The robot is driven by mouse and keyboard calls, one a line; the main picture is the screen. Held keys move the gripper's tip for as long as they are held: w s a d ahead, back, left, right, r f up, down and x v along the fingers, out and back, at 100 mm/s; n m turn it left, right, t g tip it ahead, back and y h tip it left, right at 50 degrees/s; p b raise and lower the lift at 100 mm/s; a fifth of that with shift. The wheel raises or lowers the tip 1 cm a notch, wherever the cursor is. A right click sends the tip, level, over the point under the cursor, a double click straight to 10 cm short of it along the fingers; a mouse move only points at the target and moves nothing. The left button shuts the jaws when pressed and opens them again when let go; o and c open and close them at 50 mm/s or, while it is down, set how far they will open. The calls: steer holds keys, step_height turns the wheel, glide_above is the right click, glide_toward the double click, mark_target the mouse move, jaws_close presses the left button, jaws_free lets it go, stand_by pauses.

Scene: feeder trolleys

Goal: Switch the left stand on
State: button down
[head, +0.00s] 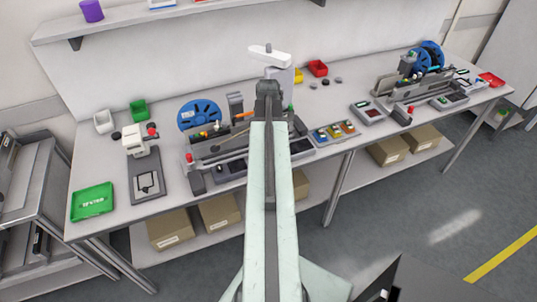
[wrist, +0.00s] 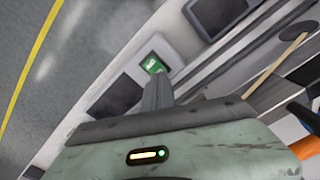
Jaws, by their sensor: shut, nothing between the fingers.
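The left stand (head: 205,155) is a dark grey feeder with a blue reel (head: 200,114) and a red knob (head: 188,158), on the bench. My arm reaches over its right part in the head view and hides it there. My gripper (wrist: 156,78) is shut and empty in the wrist view; the head view does not clearly show its fingers. A small green switch (wrist: 153,64) with a white mark sits in a grey box (wrist: 152,44), just beyond the fingertips. The fingers partly cover its lower edge. I cannot tell whether they touch it.
A second stand (head: 415,75) with blue reels is at the far right. A green tray (head: 92,201) and a white device (head: 140,150) are at the left. A tray of coloured parts (head: 334,131) lies right of my arm. An orange object (wrist: 303,148) is near my gripper.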

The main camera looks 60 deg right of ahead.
steer(key=shift+f+b, duration=0.8)
steer(key=shift+f, duration=0.1)
step_height(320, 180, up, 7)
steer(key=p, duration=0.7)
steer(key=shift+r, duration=0.15)
stand_by(0.4)
